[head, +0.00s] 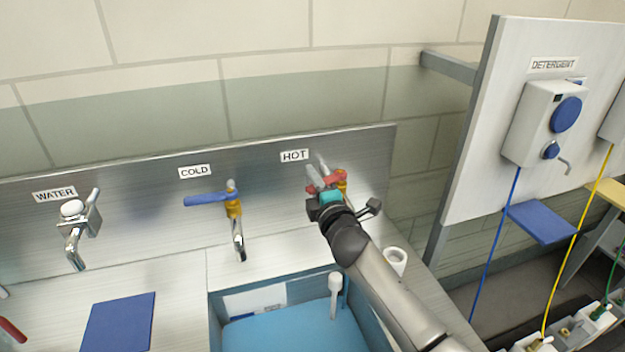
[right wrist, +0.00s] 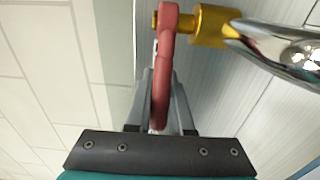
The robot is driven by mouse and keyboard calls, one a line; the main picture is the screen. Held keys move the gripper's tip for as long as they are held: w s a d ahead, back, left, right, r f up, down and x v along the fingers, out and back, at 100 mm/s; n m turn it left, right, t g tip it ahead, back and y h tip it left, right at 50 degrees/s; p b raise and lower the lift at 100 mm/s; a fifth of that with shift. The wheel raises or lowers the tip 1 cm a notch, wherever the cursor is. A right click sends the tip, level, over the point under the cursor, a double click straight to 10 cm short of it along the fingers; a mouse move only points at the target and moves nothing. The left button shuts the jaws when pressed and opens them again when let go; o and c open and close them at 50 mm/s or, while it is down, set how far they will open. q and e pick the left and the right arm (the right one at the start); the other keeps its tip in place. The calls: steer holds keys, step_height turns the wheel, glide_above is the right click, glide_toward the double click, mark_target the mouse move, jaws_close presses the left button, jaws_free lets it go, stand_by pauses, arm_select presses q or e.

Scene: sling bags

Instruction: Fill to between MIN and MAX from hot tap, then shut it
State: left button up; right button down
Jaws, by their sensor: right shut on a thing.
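The hot tap (head: 341,178) is on the steel back panel under the HOT label (head: 294,156). Its red lever (head: 331,183) points left, partly hidden by my gripper. My right gripper (head: 317,178) is shut on this lever. In the right wrist view, the red lever (right wrist: 162,75) lies between the two grey fingers, with the brass body (right wrist: 212,26) and chrome pipe (right wrist: 285,52) beside it. Below is a basin with a light blue surface (head: 290,335); I cannot tell whether this is water. No MIN or MAX marks are readable. My left gripper is out of view.
The cold tap (head: 234,208) has a blue lever pointing left. A water tap (head: 75,230) is further left. A blue pad (head: 120,322) lies on the counter. A white upright piece (head: 335,285) stands at the basin. A detergent dispenser (head: 541,122) hangs on the right panel.

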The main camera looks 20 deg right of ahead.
steer(key=m+h+b, duration=0.1)
steer(key=h+b, duration=0.1)
steer(key=w+m+g+h+b, duration=0.1)
steer(key=m+h+b, duration=0.1)
steer(key=h+b, duration=0.1)
steer(key=w+m+h+b, duration=0.1)
steer(key=m+h+b, duration=0.1)
steer(key=b, duration=0.1)
steer(key=shift+w+d+h, duration=0.25)
steer(key=shift+d+h, duration=0.15)
steer(key=c, duration=0.8)
jaws_free()
